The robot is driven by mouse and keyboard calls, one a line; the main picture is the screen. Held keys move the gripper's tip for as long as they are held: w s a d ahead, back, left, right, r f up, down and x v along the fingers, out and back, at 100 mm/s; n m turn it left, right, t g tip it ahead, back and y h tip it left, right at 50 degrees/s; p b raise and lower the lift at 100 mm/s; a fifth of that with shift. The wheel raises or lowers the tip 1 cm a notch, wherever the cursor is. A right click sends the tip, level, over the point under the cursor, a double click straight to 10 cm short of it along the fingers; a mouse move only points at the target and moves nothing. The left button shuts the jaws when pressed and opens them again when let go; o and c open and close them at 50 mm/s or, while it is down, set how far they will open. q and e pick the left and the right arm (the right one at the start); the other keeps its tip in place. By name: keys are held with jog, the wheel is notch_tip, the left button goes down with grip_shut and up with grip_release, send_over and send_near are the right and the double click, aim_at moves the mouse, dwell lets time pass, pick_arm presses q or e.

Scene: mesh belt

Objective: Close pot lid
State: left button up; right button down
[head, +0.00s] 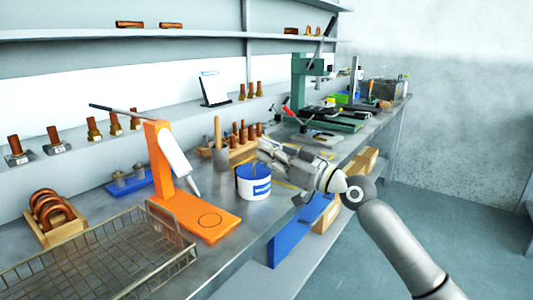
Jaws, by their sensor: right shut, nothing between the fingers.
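A small white pot with a blue top and a blue label (253,184) stands upright on the metal bench, just right of the orange stand. Whether its blue top is a seated lid or an open rim is too small to tell. A thin tan piece shows at the pot's top. My right gripper (264,151) reaches in from the right, with its fingers just above and behind the pot's right side. It is shut and holds nothing. I cannot tell whether it touches the pot. My left gripper is not in view.
The orange stand (208,218) holds a white tapered tube left of the pot. A wire mesh basket (95,262) fills the front left. A wooden rack with copper pieces (235,155) and a mallet stand behind the pot. A green press (300,85) is farther back.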

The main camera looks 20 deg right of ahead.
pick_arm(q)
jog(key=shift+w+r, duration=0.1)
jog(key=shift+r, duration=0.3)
pick_arm(e)
jog(key=shift+f, duration=0.1)
jog(key=shift+s+d, duration=0.1)
jog(key=v, duration=1.1)
jog(key=shift+s+d, duration=0.2)
jog(key=shift+s, duration=0.15)
